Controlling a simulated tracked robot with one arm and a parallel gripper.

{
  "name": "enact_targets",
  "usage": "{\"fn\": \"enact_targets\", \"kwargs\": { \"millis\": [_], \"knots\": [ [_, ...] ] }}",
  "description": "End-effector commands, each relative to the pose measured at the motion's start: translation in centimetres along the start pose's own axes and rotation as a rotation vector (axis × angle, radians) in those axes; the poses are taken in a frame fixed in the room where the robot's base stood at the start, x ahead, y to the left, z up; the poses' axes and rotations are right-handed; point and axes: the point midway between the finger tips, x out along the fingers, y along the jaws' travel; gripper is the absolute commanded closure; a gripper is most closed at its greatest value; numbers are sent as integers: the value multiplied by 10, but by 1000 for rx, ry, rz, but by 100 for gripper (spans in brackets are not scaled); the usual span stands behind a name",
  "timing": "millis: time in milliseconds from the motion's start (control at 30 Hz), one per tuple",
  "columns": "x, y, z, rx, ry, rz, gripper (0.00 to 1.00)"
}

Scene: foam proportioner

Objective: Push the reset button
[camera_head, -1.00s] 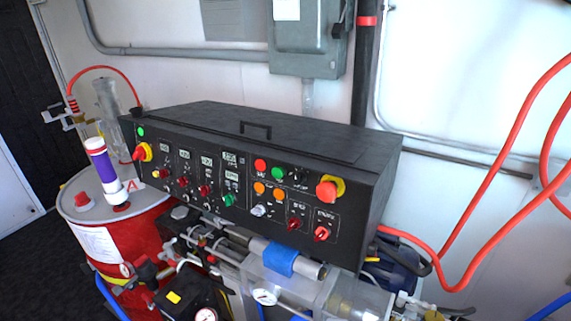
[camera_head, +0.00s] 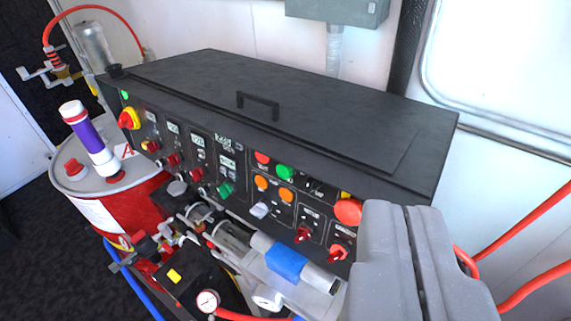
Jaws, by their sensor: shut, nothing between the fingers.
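The black control box (camera_head: 290,105) with a sloping front panel fills the middle of the view. Its panel carries a red button (camera_head: 262,158), a green button (camera_head: 285,172) and two orange buttons (camera_head: 262,183) (camera_head: 286,195). The labels are too small to read, so I cannot tell which one is the reset button. A large red mushroom button (camera_head: 348,211) sits at the panel's right end. My gripper (camera_head: 404,208) is shut and empty at the lower right, just right of the mushroom button in the picture. It hides the panel's lower right corner.
Below the panel are pipes with a blue-banded cylinder (camera_head: 287,262) and a gauge (camera_head: 207,301). A red drum (camera_head: 140,215) with a purple-and-white tube (camera_head: 88,140) stands at the left. Red hoses (camera_head: 515,238) hang at the right. A grey wall box (camera_head: 335,10) is above.

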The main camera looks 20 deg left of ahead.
Motion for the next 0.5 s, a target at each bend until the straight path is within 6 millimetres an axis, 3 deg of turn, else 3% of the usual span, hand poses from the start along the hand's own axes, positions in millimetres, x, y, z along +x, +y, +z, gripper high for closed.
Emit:
{"fn": "enact_targets", "kwargs": {
  "millis": [167,267,367,500],
  "knots": [
    [2,0,0,-2,1,0,100],
    [16,-3,4,-13,12,0,100],
    [46,-11,15,-42,37,1,100],
    [102,-30,41,-107,99,-8,100]
  ]
}}
